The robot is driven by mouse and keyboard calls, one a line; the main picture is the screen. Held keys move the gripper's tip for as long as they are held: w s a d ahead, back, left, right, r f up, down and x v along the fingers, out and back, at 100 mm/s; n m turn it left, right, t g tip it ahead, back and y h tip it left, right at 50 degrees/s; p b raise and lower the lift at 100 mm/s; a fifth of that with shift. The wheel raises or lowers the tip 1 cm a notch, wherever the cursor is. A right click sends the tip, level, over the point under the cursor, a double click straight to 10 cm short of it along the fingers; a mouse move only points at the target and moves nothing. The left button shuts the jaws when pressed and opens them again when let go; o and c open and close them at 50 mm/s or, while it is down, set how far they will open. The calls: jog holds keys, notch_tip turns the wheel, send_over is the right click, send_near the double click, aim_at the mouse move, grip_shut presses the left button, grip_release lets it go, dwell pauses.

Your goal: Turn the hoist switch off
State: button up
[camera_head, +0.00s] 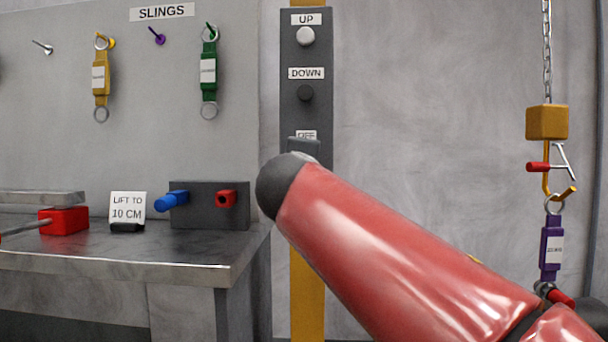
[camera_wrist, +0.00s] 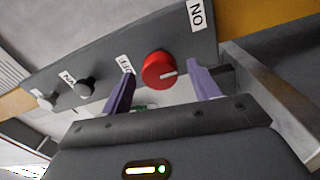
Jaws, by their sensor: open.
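The hoist switch is a round red knob (camera_wrist: 158,70) with a short white mark, on a dark grey panel (camera_wrist: 60,72) in the wrist view. The mark points right in the picture, away from the OFF label (camera_wrist: 125,64) on the knob's left. The ON label (camera_wrist: 196,15) is at the upper right. My gripper (camera_wrist: 160,74) is open, with one purple finger on each side of the knob. I cannot tell whether the fingers touch it. In the head view my red arm hides the knob; the panel (camera_head: 319,85) rises above it.
The UP button (camera_head: 306,36) and the DOWN button (camera_head: 305,93) are higher on the panel. A workbench (camera_head: 180,250) stands at left. The hoist block (camera_head: 546,121) hangs on a chain at right, with a purple sling (camera_head: 551,248) below its hook.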

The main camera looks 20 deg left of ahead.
jog(key=v, duration=0.4)
jog(key=shift+s+b, duration=0.15)
jog(key=shift+b, duration=0.15)
jog(key=s+d+f+m+g+h+p, duration=0.1)
jog(key=d+f+m+g+h+p, duration=0.2)
jog(key=d+f, duration=0.6)
jog(key=s+d+f+m+g+h+p, duration=0.25)
jog(key=d+f+m, duration=0.3)
jog(key=d, duration=0.75)
jog(key=s+d+f+m+g+p, duration=0.1)
jog(key=s+d+f+m+g, duration=0.2)
jog(key=s+d+f+m, duration=0.2)
jog(key=s+d+f+m+g+y+p, duration=0.1)
jog(key=s+d+f+m, duration=0.4)
jog(key=s+f, duration=0.7)
jog(key=f+g+p, duration=0.1)
jog(key=g, duration=0.1)
jog(key=shift+s+d+f+g, duration=0.2)
jog(key=shift+d+f+g, duration=0.1)
jog(key=shift+d+g, duration=0.05)
